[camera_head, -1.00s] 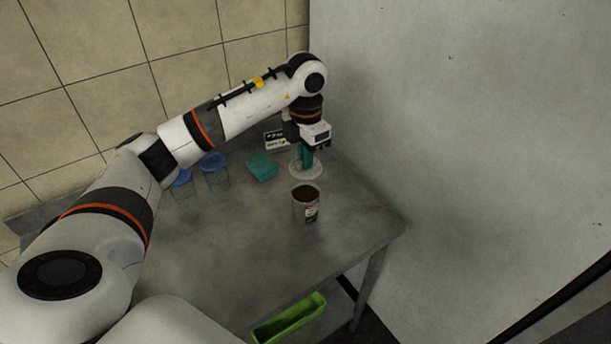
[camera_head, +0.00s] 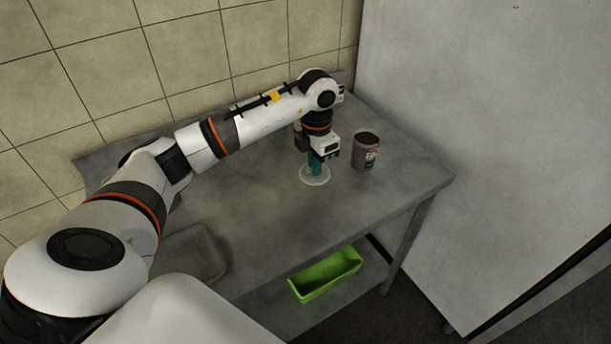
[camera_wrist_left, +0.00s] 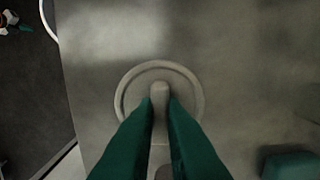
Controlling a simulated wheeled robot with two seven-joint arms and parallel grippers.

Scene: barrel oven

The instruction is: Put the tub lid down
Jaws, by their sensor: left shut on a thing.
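The tub lid (camera_head: 308,181) is a pale, round disc with a raised rim and a knob in its middle. It is level, at or just above the metal table, and I cannot tell whether it touches. My left gripper (camera_head: 316,172), with teal fingers, points down and is shut on the knob. The wrist view shows the lid (camera_wrist_left: 126,88) beneath the fingertips (camera_wrist_left: 160,98), its lower part hidden by the fingers. The open tub (camera_head: 366,156), grey with a label and dark contents, stands upright to the right of the lid. My right gripper is not in view.
The metal table (camera_head: 280,230) has free room in front of the lid. A green bin (camera_head: 327,277) sits on the lower shelf. A tall pale panel (camera_head: 470,130) rises at the right. A teal block (camera_wrist_left: 291,166) shows at the wrist view's lower right corner.

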